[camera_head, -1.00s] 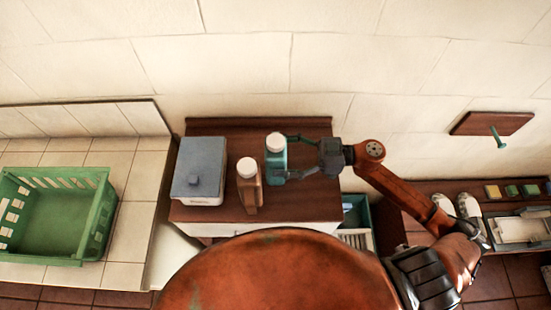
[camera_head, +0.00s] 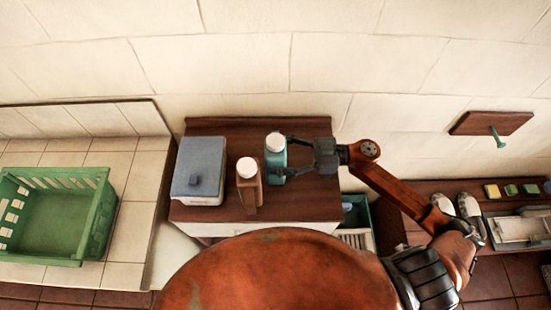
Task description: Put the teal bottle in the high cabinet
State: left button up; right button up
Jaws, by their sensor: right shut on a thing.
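The teal bottle (camera_head: 275,162) with a white cap stands upright on the brown wooden cabinet top (camera_head: 225,128). My right gripper (camera_head: 282,160) reaches in from the right, with its fingers around the teal bottle, shut on it. The bottle seems to be at the height of the top; I cannot tell whether it touches it. My left gripper is out of view. The inside of the cabinet is hidden from above.
A brown bottle (camera_head: 249,187) with a white cap stands close left of the teal one. A grey-lidded box (camera_head: 199,172) is further left. A green crate (camera_head: 98,215) sits on the tiled counter. A wall board with a peg (camera_head: 490,122) and a low shelf with shoes (camera_head: 469,208) are at right.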

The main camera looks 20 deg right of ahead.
jog(key=c, duration=0.5)
jog(key=shift+r, duration=0.1)
jog(key=shift+c, duration=0.5)
